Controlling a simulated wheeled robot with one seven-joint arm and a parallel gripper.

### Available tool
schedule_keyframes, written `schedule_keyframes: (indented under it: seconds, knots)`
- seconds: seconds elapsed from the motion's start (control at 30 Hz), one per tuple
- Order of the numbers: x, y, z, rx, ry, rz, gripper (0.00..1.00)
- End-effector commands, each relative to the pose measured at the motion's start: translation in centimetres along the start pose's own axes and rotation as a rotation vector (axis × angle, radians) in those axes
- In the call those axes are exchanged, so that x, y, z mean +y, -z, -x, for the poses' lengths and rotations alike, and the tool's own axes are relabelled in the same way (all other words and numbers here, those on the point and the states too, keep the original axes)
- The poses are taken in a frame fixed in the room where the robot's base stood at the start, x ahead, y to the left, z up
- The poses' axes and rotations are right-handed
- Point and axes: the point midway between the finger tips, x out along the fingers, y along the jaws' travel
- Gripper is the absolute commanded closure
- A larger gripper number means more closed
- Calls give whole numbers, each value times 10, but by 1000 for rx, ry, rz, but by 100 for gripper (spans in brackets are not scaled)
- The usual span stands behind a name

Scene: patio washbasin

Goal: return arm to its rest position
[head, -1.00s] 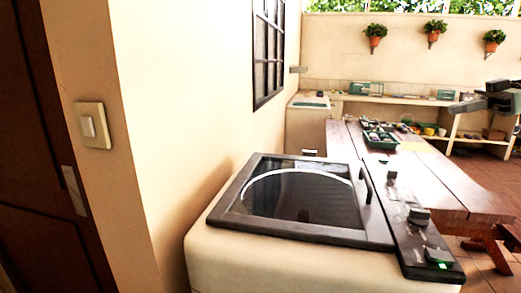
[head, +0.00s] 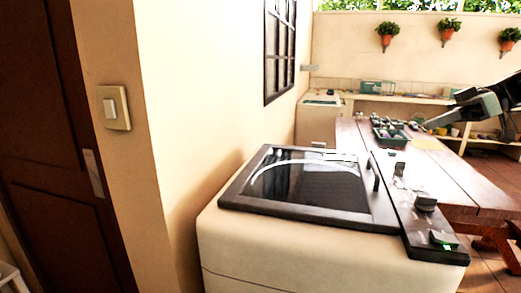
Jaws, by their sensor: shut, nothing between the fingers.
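My gripper (head: 432,124) shows at the right of the head view, at the end of my dark grey arm, which comes in from the right edge. It points left and slightly down. In the picture it overlaps the far part of the wooden table (head: 440,172). It is shut and holds nothing. The fingertips are small and hard to make out.
A washing machine (head: 230,237) with a closed dark glass lid (head: 305,187) stands close in front. A green tray of small items (head: 391,139) lies on the table. A wall and a brown door (head: 50,150) fill the left.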

Motion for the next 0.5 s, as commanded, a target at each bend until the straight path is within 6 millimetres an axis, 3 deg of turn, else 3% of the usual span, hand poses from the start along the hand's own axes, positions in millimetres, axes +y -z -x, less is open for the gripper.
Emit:
schedule_keyframes:
  seconds: [0.17, 0.27, 0.5]
  knots:
    - [-16, -18, -72, -124, 46, -123, 100]
    - [-34, -37, -126, -235, 64, -217, 100]
    - [-103, -105, -248, -551, 17, -410, 100]
